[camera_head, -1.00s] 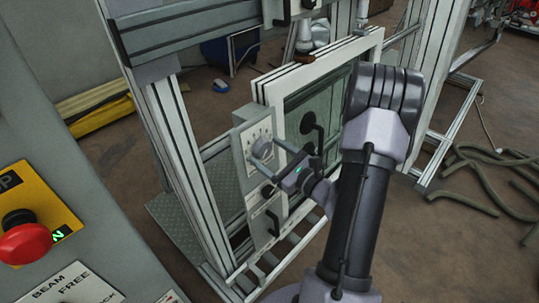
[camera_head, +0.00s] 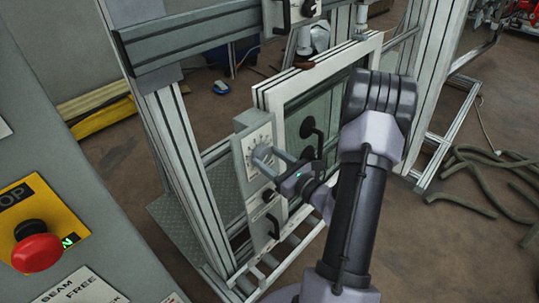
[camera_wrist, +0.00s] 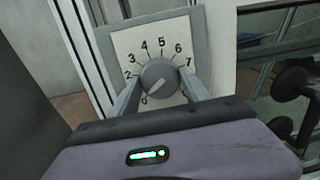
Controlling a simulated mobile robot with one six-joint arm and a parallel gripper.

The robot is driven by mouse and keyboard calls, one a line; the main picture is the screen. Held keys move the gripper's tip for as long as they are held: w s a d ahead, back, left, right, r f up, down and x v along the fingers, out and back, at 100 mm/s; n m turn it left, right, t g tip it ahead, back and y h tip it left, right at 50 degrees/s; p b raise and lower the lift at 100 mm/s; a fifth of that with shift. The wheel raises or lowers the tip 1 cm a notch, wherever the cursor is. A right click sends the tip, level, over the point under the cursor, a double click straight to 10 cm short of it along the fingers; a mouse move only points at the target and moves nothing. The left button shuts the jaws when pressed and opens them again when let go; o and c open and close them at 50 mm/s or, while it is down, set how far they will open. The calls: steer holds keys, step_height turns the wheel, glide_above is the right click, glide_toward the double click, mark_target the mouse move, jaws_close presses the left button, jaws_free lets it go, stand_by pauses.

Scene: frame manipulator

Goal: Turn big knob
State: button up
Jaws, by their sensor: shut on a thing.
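The big knob (camera_wrist: 160,78) is a round grey knob on a white dial plate (camera_wrist: 122,42) numbered from 0 up to 7 and beyond in the wrist view. Its pale pointer mark faces the lower left, near 0 and 1. My gripper (camera_wrist: 160,92) has one finger on each side of the knob and is shut on it. In the head view the knob (camera_head: 261,152) sits on the grey control box, with my gripper (camera_head: 268,160) reaching it from the right. Part of the dial's lower edge is hidden by my gripper.
A black handle (camera_head: 272,222) is on the panel below the dial. Another black handle (camera_head: 312,132) is on the framed window to the right. A red stop button (camera_head: 37,246) is at the near left. Metal frame posts (camera_head: 185,170) stand close by.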

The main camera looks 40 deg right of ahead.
steer(key=m+p, duration=0.3)
steer(key=m, duration=0.1)
steer(key=shift+r+p, duration=0.25)
steer(key=shift+p, duration=0.05)
steer(key=m+p, duration=0.3)
steer(key=shift+m+g+h+p, duration=0.4)
steer(key=m+p, duration=0.6)
steer(key=shift+g, duration=0.3)
steer(key=m+p, duration=0.3)
steer(key=shift+m, duration=0.4)
steer(key=m+p, duration=0.1)
steer(key=m, duration=0.2)
steer(key=shift+d+g+p, duration=0.1)
steer(key=shift+g+p, duration=0.3)
steer(key=m+y+p, duration=0.1)
steer(key=m+p, duration=0.1)
steer(key=m, duration=0.4)
steer(key=shift+f, duration=0.1)
steer(key=shift+m, duration=0.4)
